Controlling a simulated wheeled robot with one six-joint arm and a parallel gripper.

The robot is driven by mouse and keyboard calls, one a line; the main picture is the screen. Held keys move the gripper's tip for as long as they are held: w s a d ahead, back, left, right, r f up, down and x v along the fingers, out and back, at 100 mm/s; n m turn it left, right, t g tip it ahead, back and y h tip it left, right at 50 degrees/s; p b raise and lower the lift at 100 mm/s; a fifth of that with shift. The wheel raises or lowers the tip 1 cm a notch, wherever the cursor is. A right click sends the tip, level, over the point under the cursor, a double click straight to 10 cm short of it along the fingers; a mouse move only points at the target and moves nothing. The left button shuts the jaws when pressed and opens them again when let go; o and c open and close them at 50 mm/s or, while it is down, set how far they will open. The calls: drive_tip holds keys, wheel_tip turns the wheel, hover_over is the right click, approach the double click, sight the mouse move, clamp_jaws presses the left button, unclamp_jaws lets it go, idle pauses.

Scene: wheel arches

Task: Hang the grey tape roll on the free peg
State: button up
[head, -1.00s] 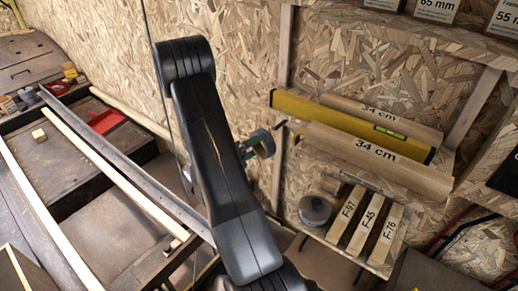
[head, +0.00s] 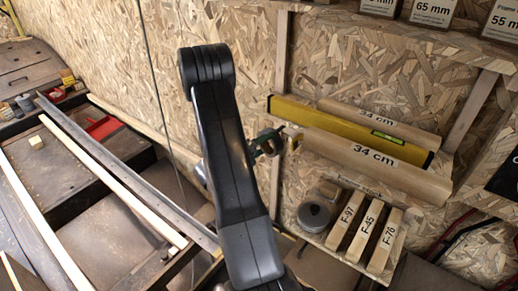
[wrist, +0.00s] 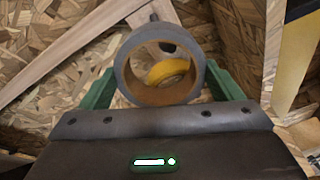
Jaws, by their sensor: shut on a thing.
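The grey tape roll (wrist: 120,68) is a ring with a tan inside, held upright in the wrist view with its hole facing the camera. My gripper (wrist: 160,88) has green fingers shut on its left and right sides. Through the hole I see a yellow round thing (wrist: 168,72) and a dark round shape above it, near the chipboard wall; I cannot tell which is a peg. In the head view my gripper (head: 268,146) is left of the yellow level, partly hidden by my arm; the roll is hard to make out there.
Below are a round grey tin (head: 313,217) and several labelled wooden blocks (head: 366,232). A diagonal wooden brace (wrist: 75,50) crosses the wrist view's left.

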sight(269, 148)
drive_tip(key=shift+w+d, duration=0.6)
drive_tip(key=shift+w, duration=0.25)
drive_tip(key=shift+w+d, duration=0.55)
drive_tip(key=shift+w, duration=0.3)
drive_tip(key=shift+w+d+f+b, duration=0.4)
drive_tip(key=shift+w+f+b, duration=0.1)
drive_tip(key=shift+w+f, duration=0.15)
drive_tip(key=o, duration=0.8)
drive_tip(key=shift+o, duration=0.2)
drive_tip(key=shift+s, duration=0.1)
drive_tip(key=b+v, duration=0.1)
drive_tip(key=v, duration=1.2)
drive_tip(key=shift+s+a+b, duration=0.25)
drive_tip(key=shift+a+b, duration=0.05)
drive_tip(key=shift+b, duration=0.1)
